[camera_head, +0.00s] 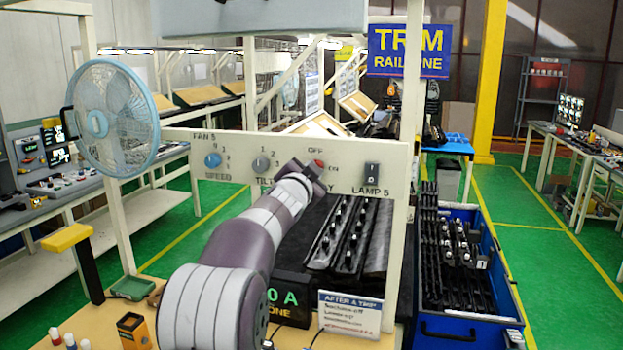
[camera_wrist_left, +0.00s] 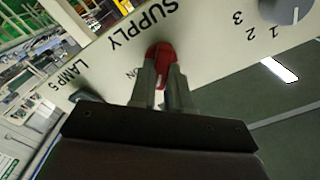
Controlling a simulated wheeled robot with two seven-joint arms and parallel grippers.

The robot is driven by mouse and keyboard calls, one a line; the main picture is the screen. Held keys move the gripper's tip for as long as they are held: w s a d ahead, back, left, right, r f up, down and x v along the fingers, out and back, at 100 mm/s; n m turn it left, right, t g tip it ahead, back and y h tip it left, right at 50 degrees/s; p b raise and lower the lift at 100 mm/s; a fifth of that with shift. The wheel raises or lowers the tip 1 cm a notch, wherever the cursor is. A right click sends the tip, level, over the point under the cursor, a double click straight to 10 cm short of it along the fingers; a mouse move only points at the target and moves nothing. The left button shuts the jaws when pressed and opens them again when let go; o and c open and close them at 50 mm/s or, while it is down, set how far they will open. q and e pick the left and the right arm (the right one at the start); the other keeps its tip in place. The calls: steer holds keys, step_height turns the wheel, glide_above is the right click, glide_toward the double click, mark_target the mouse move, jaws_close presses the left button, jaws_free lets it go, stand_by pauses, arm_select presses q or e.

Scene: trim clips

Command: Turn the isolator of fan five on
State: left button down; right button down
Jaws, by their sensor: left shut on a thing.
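The fan five panel (camera_head: 232,143) stands in front of me, with labels for speed, tilt, supply and lamp 5. Its red supply isolator (camera_head: 318,164) sits between OFF and ON marks. The isolator (camera_wrist_left: 161,52) also shows in the left wrist view, between my fingers. My left gripper (camera_head: 309,170) is shut on this red handle; the wrist view shows both fingertips (camera_wrist_left: 164,80) against it. The fingers cover part of the handle, and I cannot tell exactly which mark it points to. The blue fan (camera_head: 113,117) is at the panel's left. My right gripper is not in view.
A blue speed knob (camera_head: 213,160), a grey tilt knob (camera_head: 261,164) and a black lamp switch (camera_head: 371,176) share the panel. Below are a display (camera_head: 291,299) reading 0 A, partly hidden by my arm, an "AFTER A TRIP" card (camera_head: 349,314) and a small box (camera_head: 133,331).

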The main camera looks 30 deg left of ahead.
arm_select(q)
steer(key=shift+f+m+b, duration=0.25)
steer(key=shift+m+b, duration=0.45)
steer(key=shift+m, duration=1.7)
steer(key=shift+f+m+b, duration=0.2)
steer(key=shift+m+b, duration=0.5)
steer(key=shift+m, duration=1.7)
steer(key=c, duration=1.1)
jaws_free()
steer(key=shift+r, duration=0.15)
steer(key=shift+s+d, duration=0.1)
steer(key=b+v, duration=0.3)
steer(key=v, duration=0.9)
steer(key=shift+s+d, duration=0.1)
steer(key=shift+s, duration=0.2)
